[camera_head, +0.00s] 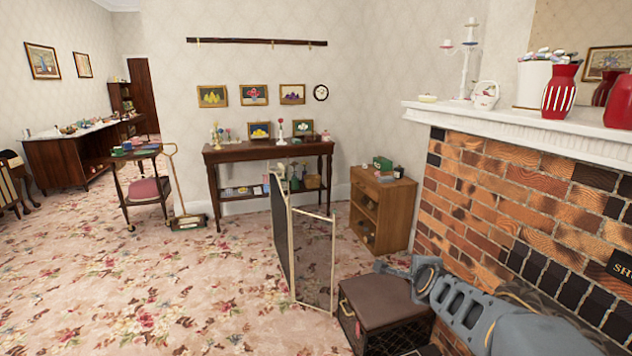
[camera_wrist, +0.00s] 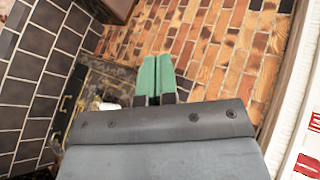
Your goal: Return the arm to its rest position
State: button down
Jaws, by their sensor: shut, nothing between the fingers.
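My arm reaches in from the lower right of the head view, in front of the brick fireplace (camera_head: 500,190). My gripper (camera_head: 381,267) is at its left end, above a brown lidded box (camera_head: 378,300). In the wrist view the two green fingers of my gripper (camera_wrist: 157,78) are pressed together with nothing between them. Behind them are the orange bricks (camera_wrist: 185,40) of the fireplace and dark tiles (camera_wrist: 35,60) at the left.
A white mantel (camera_head: 530,130) with red vases (camera_head: 560,92) runs along the right. A folding screen (camera_head: 312,255) stands left of the box. A small wooden cabinet (camera_head: 398,215) is behind. The flowered carpet (camera_head: 150,290) at the left is clear.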

jog(key=s+a+r+n+g+p, duration=0.2)
jog(key=s+r+n+p, duration=0.1)
jog(key=s+n, duration=0.3)
jog(key=s+a+r+n+g+y+p, duration=0.1)
jog(key=s+a+r+n+g+p, duration=0.2)
jog(key=s+n+p, duration=0.3)
jog(key=s+a+r+n+g+p, duration=0.2)
jog(key=s+r+n+g+p, duration=0.1)
jog(key=s+n, duration=0.5)
notch_tip(320, 180, up, 2)
jog(key=shift+s+a+y+p, duration=0.4)
jog(key=shift+s+p, duration=0.35)
jog(key=shift+p, duration=0.15)
